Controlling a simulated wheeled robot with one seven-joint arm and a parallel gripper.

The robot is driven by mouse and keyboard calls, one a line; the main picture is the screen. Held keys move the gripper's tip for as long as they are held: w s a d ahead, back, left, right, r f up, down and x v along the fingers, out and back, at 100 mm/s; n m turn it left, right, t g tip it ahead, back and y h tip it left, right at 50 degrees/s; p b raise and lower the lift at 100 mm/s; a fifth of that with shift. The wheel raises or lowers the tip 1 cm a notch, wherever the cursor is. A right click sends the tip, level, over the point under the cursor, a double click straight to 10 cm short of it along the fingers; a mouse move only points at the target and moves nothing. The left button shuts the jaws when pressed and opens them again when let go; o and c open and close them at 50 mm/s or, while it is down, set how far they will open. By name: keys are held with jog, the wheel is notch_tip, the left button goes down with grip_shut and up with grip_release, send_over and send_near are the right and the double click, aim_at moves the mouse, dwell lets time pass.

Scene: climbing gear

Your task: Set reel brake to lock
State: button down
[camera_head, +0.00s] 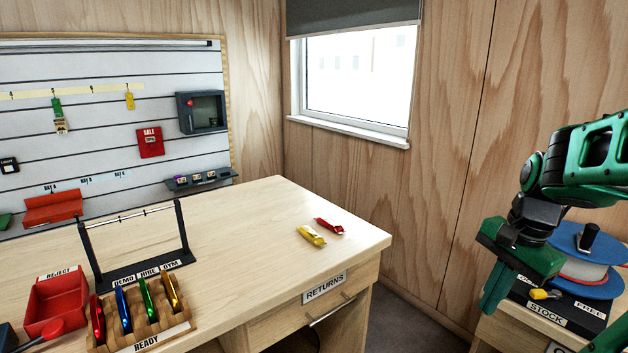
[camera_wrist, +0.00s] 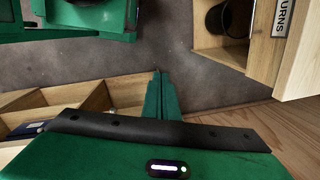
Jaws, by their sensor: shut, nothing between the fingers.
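The reel (camera_head: 577,268), with blue flanges, pale line and a black post on top, sits on a black base on the stand at right. Its short yellow brake lever (camera_head: 541,295) is at the front of the base, its yellow end toward the left. The FREE label (camera_head: 590,310) is to the right of the lever; a label at left is partly hidden behind my gripper. My gripper (camera_head: 488,308) is shut and empty, pointing down in front of and left of the reel, apart from the lever. Its green fingers show in the wrist view (camera_wrist: 158,95); the reel does not.
A wooden desk (camera_head: 250,225) with a RETURNS drawer (camera_head: 324,287) stands at left, holding a carabiner rack (camera_head: 140,335) and a red reject bin (camera_head: 58,300). Open floor lies between desk and stand. A dark bin (camera_wrist: 229,18) and shelf compartments (camera_wrist: 70,103) show in the wrist view.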

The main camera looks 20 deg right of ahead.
jog(key=s+a+f+n+g, duration=0.1)
jog(key=s+a+f+n, duration=0.1)
jog(key=a+n, duration=0.5)
jog(key=n, duration=0.3)
jog(key=shift+s+a+h, duration=0.25)
jog(key=shift+a+h, duration=0.05)
jog(key=c, duration=2.1)
grip_release()
jog(key=shift+s+a+f+n, duration=0.1)
jog(key=shift+s+a+n, duration=0.1)
jog(key=shift+n, duration=0.3)
jog(key=o, duration=0.5)
jog(key=shift+c, duration=0.6)
jog(key=shift+c, duration=0.2)
